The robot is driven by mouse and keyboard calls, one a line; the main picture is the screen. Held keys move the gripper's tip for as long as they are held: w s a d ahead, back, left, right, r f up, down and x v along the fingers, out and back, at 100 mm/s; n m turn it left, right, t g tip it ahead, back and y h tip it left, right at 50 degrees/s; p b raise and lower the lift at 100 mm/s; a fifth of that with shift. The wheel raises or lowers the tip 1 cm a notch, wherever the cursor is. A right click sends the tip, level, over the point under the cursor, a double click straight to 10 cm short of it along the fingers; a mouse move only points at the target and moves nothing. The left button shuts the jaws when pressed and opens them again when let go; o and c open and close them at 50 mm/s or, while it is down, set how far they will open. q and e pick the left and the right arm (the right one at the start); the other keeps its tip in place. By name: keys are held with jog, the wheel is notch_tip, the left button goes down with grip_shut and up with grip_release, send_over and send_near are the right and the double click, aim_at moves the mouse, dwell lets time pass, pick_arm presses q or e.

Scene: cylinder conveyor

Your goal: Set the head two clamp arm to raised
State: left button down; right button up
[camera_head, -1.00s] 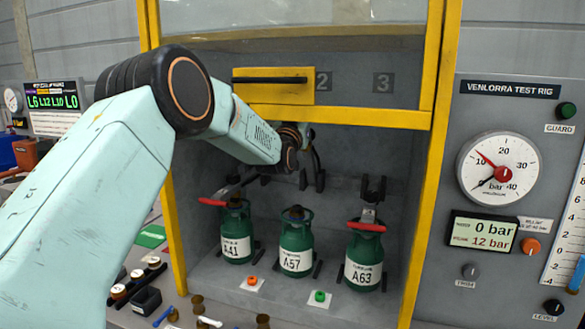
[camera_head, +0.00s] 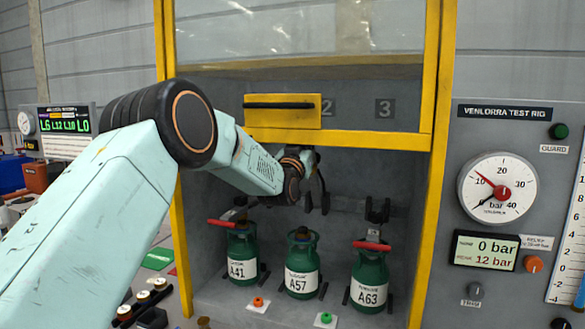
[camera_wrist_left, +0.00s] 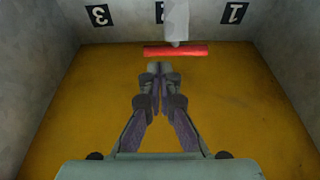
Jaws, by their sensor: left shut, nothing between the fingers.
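The head two clamp arm shows in the left wrist view as a grey bar (camera_wrist_left: 176,22) with a red crosswise handle (camera_wrist_left: 175,51), in front of the upside-down label 2. That view is inverted, so the arm appears to stand up. My left gripper (camera_wrist_left: 159,70) is shut and empty, its tips close to the handle; contact cannot be told. In the head view my left gripper (camera_head: 317,192) is inside the rig above the middle green cylinder A57 (camera_head: 302,280). The head two handle is hidden there. The right gripper is not in view.
Cylinders A41 (camera_head: 242,268) and A63 (camera_head: 369,295) stand on either side, with red handles (camera_head: 225,223) and (camera_head: 372,245) low over them. A yellow frame (camera_head: 434,150) borders the opening, and a yellow handle plate (camera_head: 283,112) hangs above my wrist. A gauge panel (camera_head: 500,120) stands right.

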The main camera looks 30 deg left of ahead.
pick_arm(q)
jog(key=b+v, duration=0.1)
jog(key=v, duration=0.9)
jog(key=shift+f, duration=0.3)
jog(key=shift+w+a, duration=0.1)
jog(key=s+d+f+g+h+b, duration=0.1)
jog(key=s+d+f+g, duration=0.35)
jog(key=f, duration=0.75)
jog(key=s+d+f+g+h+b, duration=0.15)
jog(key=s+d+f+g, duration=0.35)
jog(key=f, duration=0.8)
jog(key=s+d+f+g+h, duration=0.1)
jog(key=s+d+f+h, duration=0.15)
jog(key=s+f, duration=0.65)
jog(key=s+d+f+g+b, duration=0.1)
jog(key=s+f+g, duration=0.2)
jog(key=s+f, duration=0.5)
jog(key=s+d+f+m+g+b, duration=0.1)
jog(key=s+f+g, duration=0.3)
jog(key=s+f, duration=0.4)
jog(key=s+d+f+m+g+b, duration=0.1)
jog(key=s+d+f+g+b, duration=0.1)
jog(key=s+f, duration=0.6)
jog(key=s+d+g, duration=0.1)
jog(key=s, duration=0.6)
jog(key=shift+f+b, duration=0.3)
jog(key=shift+f, duration=0.1)
